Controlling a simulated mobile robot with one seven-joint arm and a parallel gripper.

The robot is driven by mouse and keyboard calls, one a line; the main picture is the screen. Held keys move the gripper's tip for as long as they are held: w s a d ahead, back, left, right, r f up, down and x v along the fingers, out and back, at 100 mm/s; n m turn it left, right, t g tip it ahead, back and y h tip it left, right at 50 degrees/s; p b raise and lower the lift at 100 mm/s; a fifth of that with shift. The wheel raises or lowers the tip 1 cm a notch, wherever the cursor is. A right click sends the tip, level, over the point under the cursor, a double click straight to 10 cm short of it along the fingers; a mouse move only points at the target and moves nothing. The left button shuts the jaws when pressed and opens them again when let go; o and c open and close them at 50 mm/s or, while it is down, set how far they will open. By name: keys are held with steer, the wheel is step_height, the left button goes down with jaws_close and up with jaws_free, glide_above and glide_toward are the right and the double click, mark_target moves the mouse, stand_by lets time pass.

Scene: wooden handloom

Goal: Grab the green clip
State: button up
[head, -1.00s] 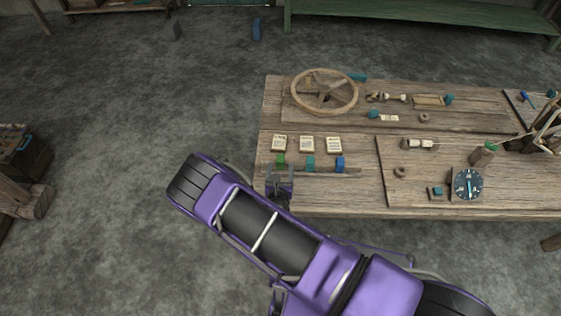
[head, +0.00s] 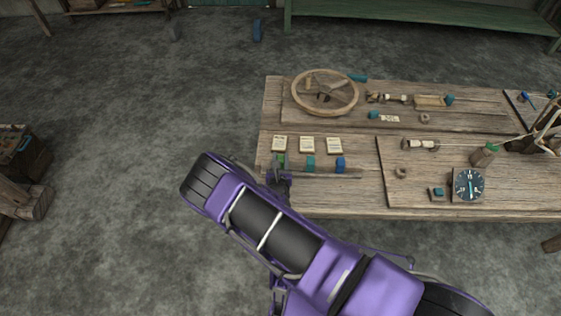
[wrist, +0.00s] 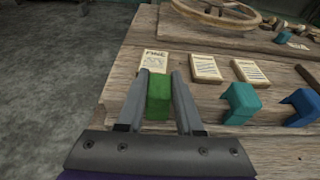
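The green clip (wrist: 158,98) sits at the left end of a row of clips near the table's front edge. In the wrist view it stands between the two fingers of my gripper (wrist: 158,88). The fingers are apart, with a thin gap visible on the left side; the right finger is very near or touching the clip, I cannot tell which. In the head view the green clip (head: 281,160) shows just beyond my gripper (head: 280,170), which partly covers it.
A teal clip (wrist: 239,102) and a blue clip (wrist: 302,107) stand to the right. Paper cards (wrist: 205,68) lie behind them, one marked "FINE" (wrist: 155,60). A spoked wooden wheel (head: 325,92) lies farther back. Floor is open left of the table (head: 350,205).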

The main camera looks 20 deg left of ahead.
jaws_close()
